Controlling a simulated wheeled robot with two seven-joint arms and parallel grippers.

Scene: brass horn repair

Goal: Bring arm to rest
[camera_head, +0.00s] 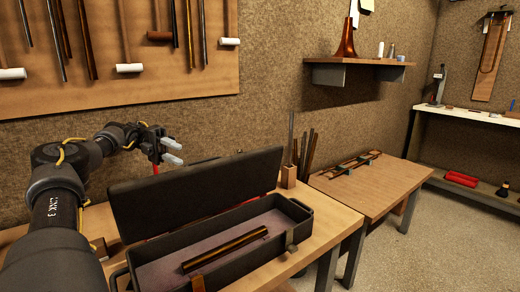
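My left arm comes in from the left edge, and its gripper (172,151) is raised in the air behind the open lid of a black case. The two light fingertips stand apart with a gap between them, and I see nothing held there. A small red item (155,157) shows just below the gripper; I cannot tell whether it belongs to it. The black case (298,212) is open on the workbench, its lid tilted up at the back. A dark tube with brass-coloured ends (226,249) lies in its padded tray. My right gripper is not in view.
The workbench (343,221) has bare wood right of the case. A wooden holder with rods (289,176) stands behind the case. A second table (375,188) holds a dark rack. A tool board with mallets (130,68) and a shelf (358,62) are on the wall.

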